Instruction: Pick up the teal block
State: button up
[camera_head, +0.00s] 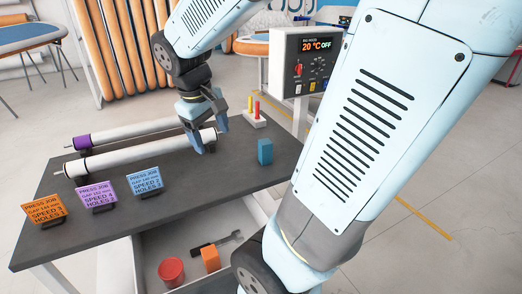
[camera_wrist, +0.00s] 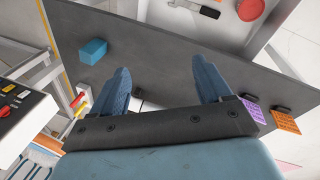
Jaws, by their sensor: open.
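The teal block (camera_head: 265,152) stands upright on the dark grey table (camera_head: 225,176), near its right edge. It also shows in the wrist view (camera_wrist: 93,51), at the upper left, on the table's surface. My gripper (camera_head: 211,140) is above the table, to the left of the block in the head view and apart from it. In the wrist view my gripper (camera_wrist: 162,85) has its two blue fingers spread apart, with nothing between them. The block lies outside the fingers, beyond the left one.
Two white rollers (camera_head: 140,153) lie across the table left of my gripper. Orange (camera_head: 45,210), purple (camera_head: 97,194) and blue (camera_head: 145,182) cards stand in front. A small stand with red and yellow pegs (camera_head: 256,112) and a control box (camera_head: 307,63) are behind. A drawer below holds a red cup (camera_head: 171,271), an orange block (camera_head: 211,259) and a tool.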

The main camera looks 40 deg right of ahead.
jog(key=w+d+f+n+g+h, duration=0.5)
jog(key=w+d+f+g+h, duration=0.15)
jog(key=w+d+f, duration=0.45)
jog(key=n+h, duration=0.7)
jog(key=h, duration=0.1)
send_near(271, 142)
jog(key=w+a, duration=0.1)
jog(key=w+a+f, duration=0.1)
jog(key=a, duration=0.1)
jog(key=shift+a, duration=0.1)
jog(key=shift+f, duration=0.1)
jog(key=x, duration=0.8)
jog(key=shift+w, duration=0.1)
jog(key=shift+r+x, duration=0.15)
jog(key=shift+x, duration=1.35)
jog(key=shift+r+x, duration=0.15)
jog(key=shift+x, duration=1.35)
jog(key=c, duration=1.1)
jog(key=shift+c, duration=0.2)
